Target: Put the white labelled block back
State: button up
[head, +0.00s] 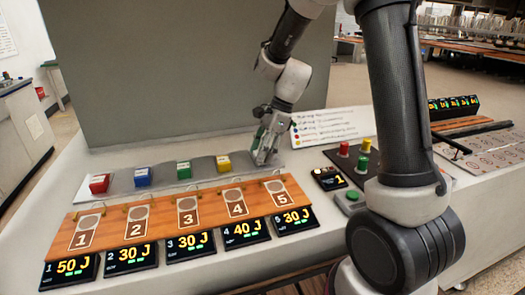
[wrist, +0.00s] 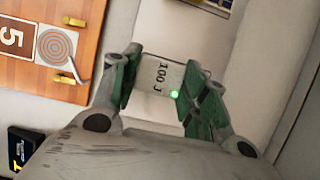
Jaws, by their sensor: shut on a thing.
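My gripper (head: 265,150) is at the right end of the grey strip behind the wooden board in the head view. A small bright green spot shows by the right finger. In the head view the fingers hide the block. I cannot tell whether the block touches the strip.
Red (head: 99,183), blue (head: 143,177), green (head: 184,170) and yellow (head: 223,162) blocks stand along the grey strip to the left. The wooden board (head: 160,222) with numbered hooks lies in front, with displays before it. A button panel (head: 345,165) stands to the right.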

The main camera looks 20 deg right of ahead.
jog(key=shift+f, duration=0.15)
jog(key=o, duration=1.1)
jog(key=v, duration=1.1)
jog(key=s+d+r+n+t+h, duration=0.1)
jog(key=s+d+r+n, duration=0.3)
jog(key=s, duration=0.3)
jog(key=s+d+n+t+h, duration=0.1)
jog(key=s+d+n, duration=0.1)
jog(key=s+n, duration=0.2)
jog(key=s+d+r+n+t+h, duration=0.1)
jog(key=s+d+n, duration=0.1)
jog(key=s+n, duration=0.3)
jog(key=s+d+n+t+h, duration=0.1)
jog(key=s+d+n, duration=0.1)
jog(key=s+n, duration=0.3)
jog(key=shift+s+d+r, duration=0.1)
jog(key=shift+s+r, duration=0.05)
jog(key=shift+s, duration=1.8)
